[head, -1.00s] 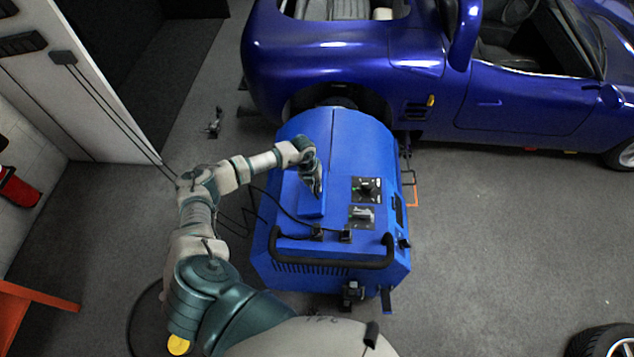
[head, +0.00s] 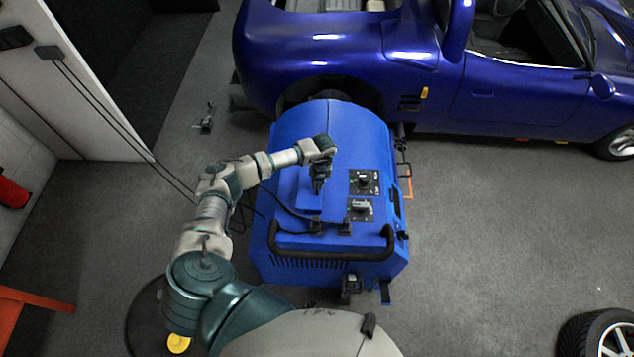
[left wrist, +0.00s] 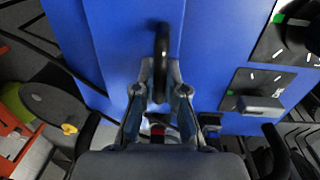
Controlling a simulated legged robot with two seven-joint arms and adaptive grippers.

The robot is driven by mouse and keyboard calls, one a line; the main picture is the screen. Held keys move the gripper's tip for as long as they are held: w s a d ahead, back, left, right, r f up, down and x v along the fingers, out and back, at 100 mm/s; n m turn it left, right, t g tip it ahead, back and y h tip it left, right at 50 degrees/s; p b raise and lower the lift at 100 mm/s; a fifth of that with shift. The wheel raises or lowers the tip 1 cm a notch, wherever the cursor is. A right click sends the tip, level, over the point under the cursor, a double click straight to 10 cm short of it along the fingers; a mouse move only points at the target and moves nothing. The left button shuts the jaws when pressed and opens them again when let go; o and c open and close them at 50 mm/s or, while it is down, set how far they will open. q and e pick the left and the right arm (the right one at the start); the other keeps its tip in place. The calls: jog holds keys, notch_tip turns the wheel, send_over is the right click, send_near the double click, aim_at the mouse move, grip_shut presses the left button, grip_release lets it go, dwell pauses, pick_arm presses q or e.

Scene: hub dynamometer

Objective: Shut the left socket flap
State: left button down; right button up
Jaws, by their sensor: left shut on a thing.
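My left gripper (head: 318,186) is above the raised blue panel (head: 308,202) on top of the blue dynamometer (head: 290,130). In the left wrist view its fingers (left wrist: 159,88) are closed around a black bar-like handle (left wrist: 161,45), which stands out in front of the blue panel (left wrist: 130,35). Two small black sockets with cables sit side by side at the panel's lower edge: the left one (head: 316,228) and the right one (head: 345,229). I cannot make out whether the left socket's flap is open or shut. My right gripper is not in view.
Two dial plates, an upper (head: 363,182) and a lower (head: 360,210), lie right of the panel. A black tubular handle (head: 335,256) crosses the machine's front. A blue car (head: 440,80) stands behind. Cables run left of the machine.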

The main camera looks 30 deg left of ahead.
pick_arm(q)
jog(key=shift+s+f, duration=0.1)
jog(key=shift+f, duration=0.1)
jog(key=c, duration=1.2)
grip_release()
jog(key=shift+d, duration=0.1)
jog(key=shift+r, duration=0.2)
notch_tip(320, 180, up, 11)
jog(key=shift+w+d+r, duration=0.2)
jog(key=shift+w+d, duration=0.1)
jog(key=shift+w, duration=0.15)
